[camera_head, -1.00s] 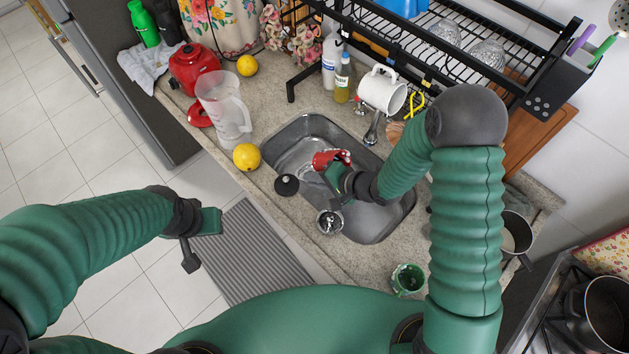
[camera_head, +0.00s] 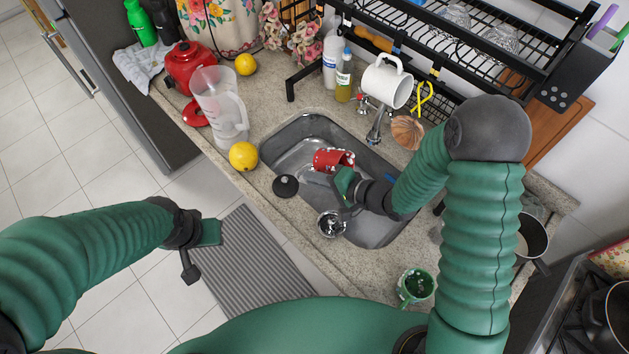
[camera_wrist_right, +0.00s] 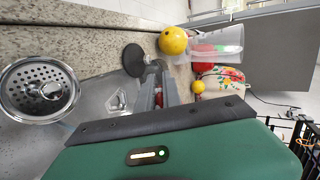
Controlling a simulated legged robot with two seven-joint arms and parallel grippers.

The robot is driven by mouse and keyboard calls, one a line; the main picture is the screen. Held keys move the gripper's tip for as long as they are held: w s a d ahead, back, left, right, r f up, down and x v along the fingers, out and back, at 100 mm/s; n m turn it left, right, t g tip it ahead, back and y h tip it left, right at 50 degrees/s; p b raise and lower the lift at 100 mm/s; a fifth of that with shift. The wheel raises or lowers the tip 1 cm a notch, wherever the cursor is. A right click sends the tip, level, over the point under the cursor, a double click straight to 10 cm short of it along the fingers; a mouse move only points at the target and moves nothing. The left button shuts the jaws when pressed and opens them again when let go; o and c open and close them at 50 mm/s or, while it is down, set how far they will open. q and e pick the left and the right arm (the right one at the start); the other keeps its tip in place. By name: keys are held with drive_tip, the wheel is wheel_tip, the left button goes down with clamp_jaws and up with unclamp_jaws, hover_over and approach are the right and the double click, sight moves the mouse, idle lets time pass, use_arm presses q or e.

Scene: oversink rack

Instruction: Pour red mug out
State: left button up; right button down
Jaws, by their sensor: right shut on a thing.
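The red mug (camera_head: 326,160) is in the head view, over the upper middle of the sink basin (camera_head: 382,228). It looks tipped on its side, with white marks at its upper edge; its inside and contents cannot be made out. My right gripper (camera_head: 344,184) is at the mug's lower right, shut on it. In the right wrist view only a thin red strip of the mug (camera_wrist_right: 158,97) shows by the fingers. My left gripper (camera_head: 202,250) hangs open and empty over the floor, left of the counter.
A black stopper (camera_head: 285,186) and metal strainer (camera_head: 331,224) sit at the sink's near edge. A yellow lemon (camera_head: 243,156) and clear pitcher (camera_head: 219,105) stand left. The faucet (camera_head: 377,125) and white mug (camera_head: 387,82) are behind. A green cup (camera_head: 416,285) is nearer me.

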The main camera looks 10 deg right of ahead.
drive_tip(key=shift+s+d+f+t+y+b, duration=0.15)
drive_tip(key=shift+t+y+b, duration=0.35)
drive_tip(key=shift+b, duration=0.65)
drive_tip(key=shift+s+d+f+t+y+b, duration=0.15)
drive_tip(key=shift+t+y+b, duration=0.3)
drive_tip(key=shift+b, duration=0.75)
drive_tip(key=shift+d+f+t+y+b, duration=0.1)
drive_tip(key=shift+f+t+y+b, duration=0.35)
drive_tip(key=shift+b, duration=0.7)
drive_tip(key=shift+r+y+b, duration=0.3)
drive_tip(key=shift+r+y, duration=0.05)
drive_tip(key=shift+y, duration=0.05)
drive_tip(key=shift+r+h+p, duration=0.3)
drive_tip(key=shift+r+p, duration=0.1)
drive_tip(key=shift+p, duration=0.8)
drive_tip(key=g+h+p, duration=0.2)
drive_tip(key=p, duration=0.5)
drive_tip(key=r+g+h+p, duration=0.1)
drive_tip(key=g+h+p, duration=0.1)
drive_tip(key=p, duration=0.5)
drive_tip(key=shift+a, duration=0.1)
drive_tip(key=shift+h+p, duration=0.3)
drive_tip(key=shift+p, duration=0.2)
drive_tip(key=shift+f, duration=0.25)
